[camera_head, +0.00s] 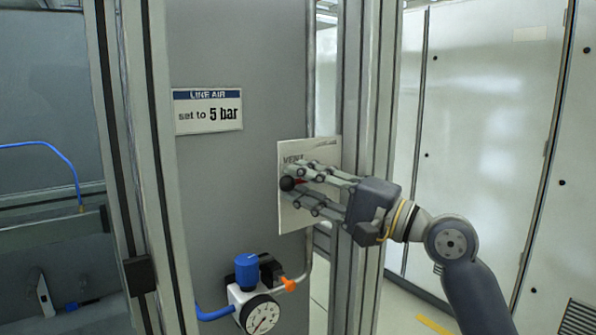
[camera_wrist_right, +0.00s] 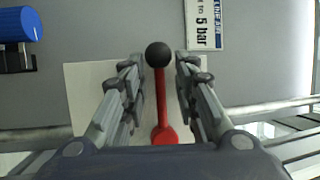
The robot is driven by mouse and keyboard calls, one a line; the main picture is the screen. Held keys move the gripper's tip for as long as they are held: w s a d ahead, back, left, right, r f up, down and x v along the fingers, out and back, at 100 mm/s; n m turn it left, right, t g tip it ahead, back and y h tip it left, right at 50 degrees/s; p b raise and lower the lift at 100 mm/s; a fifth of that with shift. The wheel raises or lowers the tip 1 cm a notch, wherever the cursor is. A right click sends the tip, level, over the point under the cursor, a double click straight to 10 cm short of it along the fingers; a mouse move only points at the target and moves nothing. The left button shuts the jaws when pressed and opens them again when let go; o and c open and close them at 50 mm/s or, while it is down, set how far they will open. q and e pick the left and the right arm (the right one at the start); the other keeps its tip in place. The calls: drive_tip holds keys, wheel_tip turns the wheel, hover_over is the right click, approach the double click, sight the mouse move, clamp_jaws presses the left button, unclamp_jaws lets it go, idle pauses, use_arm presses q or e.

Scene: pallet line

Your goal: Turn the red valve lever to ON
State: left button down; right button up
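The red valve lever (camera_wrist_right: 161,105) has a black ball knob (camera_head: 287,183) and sits on a pale plate (camera_head: 297,218) fixed to a grey panel. In the head view the lever points left, roughly level, and mostly hides behind my right gripper. My right gripper (camera_head: 299,188) reaches in from the right, with its fingers on either side of the lever. In the right wrist view its fingers (camera_wrist_right: 158,78) stand apart, with a gap on each side of the lever. The plate's lettering is partly visible at its top; I cannot make out an ON mark. My left gripper is not in view.
A "LINE AIR set to 5 bar" sign (camera_head: 208,110) hangs at upper left. Below are a blue regulator knob (camera_head: 247,272), a round gauge (camera_head: 260,314) and an orange-tipped part (camera_head: 289,284). A metal post (camera_head: 357,90) stands just right of the plate.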

drive_tip(key=shift+w+a+r, duration=0.1)
drive_tip(key=shift+w+a, duration=0.3)
drive_tip(key=shift+a, duration=0.15)
clamp_jaws()
